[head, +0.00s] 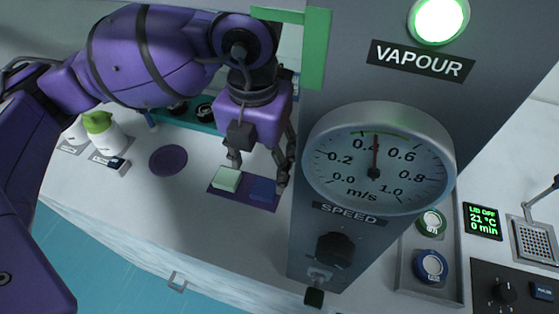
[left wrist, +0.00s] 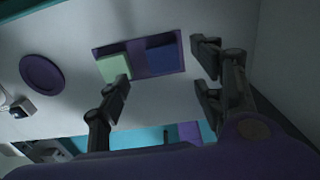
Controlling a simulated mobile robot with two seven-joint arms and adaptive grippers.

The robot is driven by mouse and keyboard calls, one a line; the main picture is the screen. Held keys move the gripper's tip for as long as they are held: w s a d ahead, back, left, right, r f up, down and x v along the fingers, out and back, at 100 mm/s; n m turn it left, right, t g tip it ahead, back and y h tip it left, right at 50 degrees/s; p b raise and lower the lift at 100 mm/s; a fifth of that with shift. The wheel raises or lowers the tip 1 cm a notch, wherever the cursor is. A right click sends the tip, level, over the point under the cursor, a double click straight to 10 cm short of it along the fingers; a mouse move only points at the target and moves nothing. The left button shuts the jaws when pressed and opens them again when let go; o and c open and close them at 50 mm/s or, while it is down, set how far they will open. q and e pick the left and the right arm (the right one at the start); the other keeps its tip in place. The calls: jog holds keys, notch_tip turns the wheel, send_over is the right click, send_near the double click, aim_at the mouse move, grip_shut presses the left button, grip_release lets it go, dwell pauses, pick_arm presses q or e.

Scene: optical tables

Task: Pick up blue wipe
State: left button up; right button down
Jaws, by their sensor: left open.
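The blue wipe (head: 263,188) lies flat on the right half of a dark purple mat (head: 231,192) on the bench. A light green wipe (head: 227,179) lies beside it on the left half. My left gripper (head: 258,176) is open and empty above the mat, its fingers spread over the two wipes. In the left wrist view the blue wipe (left wrist: 161,58) shows between the open fingers (left wrist: 165,95), beyond their tips. The green wipe (left wrist: 115,67) is partly covered by one finger there. My right gripper is not in view.
A grey instrument panel (head: 330,90) with a speed gauge (head: 378,160) stands close to the right of my left gripper. A purple disc (head: 168,160) and white bottles with a green cap (head: 98,122) are to the left. The bench front (head: 150,240) is clear.

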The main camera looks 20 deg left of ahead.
aim_at(264, 188)
pick_arm(q)
jog(key=shift+s+f, duration=0.15)
jog(key=shift+f, duration=0.4)
jog(key=shift+s+f, duration=0.15)
jog(key=shift+f, duration=0.35)
jog(key=f, duration=0.3)
jog(key=shift+w+d+f, duration=0.1)
jog(key=shift+d+f, duration=0.1)
jog(key=shift+f, duration=0.45)
jog(key=shift+c, duration=0.5)
jog(key=c, duration=0.7)
jog(key=shift+c, duration=0.2)
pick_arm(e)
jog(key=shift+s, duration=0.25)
